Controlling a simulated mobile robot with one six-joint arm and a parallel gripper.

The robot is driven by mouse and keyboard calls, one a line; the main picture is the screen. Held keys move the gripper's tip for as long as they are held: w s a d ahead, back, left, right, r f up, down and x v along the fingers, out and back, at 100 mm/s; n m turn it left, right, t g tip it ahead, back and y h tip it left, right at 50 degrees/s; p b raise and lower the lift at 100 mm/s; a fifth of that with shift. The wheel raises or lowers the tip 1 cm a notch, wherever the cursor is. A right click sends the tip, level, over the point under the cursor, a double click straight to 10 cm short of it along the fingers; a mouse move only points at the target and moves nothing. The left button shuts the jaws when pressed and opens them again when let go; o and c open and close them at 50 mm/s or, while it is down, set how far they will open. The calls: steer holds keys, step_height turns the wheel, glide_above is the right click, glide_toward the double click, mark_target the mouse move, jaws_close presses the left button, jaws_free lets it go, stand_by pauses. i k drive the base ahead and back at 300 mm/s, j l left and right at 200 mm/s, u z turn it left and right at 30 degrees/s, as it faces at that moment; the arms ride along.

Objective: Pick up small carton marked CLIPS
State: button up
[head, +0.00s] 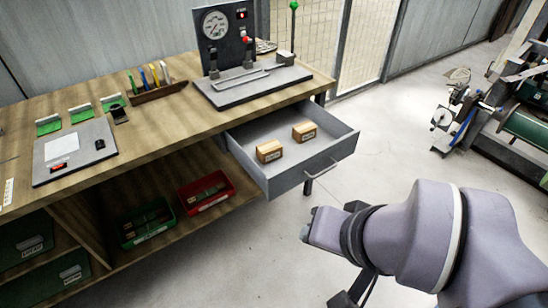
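Two small brown cartons sit apart in an open grey drawer (340,150) under the workbench. The nearer carton (269,151) is at the drawer's left, and the other carton (304,131) is farther back to the right. Each has a pale label on its front, too small to read, so I cannot tell which one is marked CLIPS. My arm fills the lower right of the head view. Dark parts that look like my gripper (352,292) show at the bottom edge, below and right of the drawer. Its fingers are not clear, and I see nothing held.
The wooden bench (165,120) carries a gauge stand (218,35), a pen rack (158,92) and a grey board (75,150). A red bin (206,192) and a green bin (148,222) sit on the shelf below. Floor right of the drawer is clear.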

mark_target(303, 132)
steer(key=i+l+u, duration=0.1)
steer(key=i+u, duration=0.2)
steer(key=i, duration=0.2)
steer(key=i+l+u, duration=0.25)
steer(key=i, duration=0.2)
steer(key=i+l+u, duration=0.3)
steer(key=i, duration=0.15)
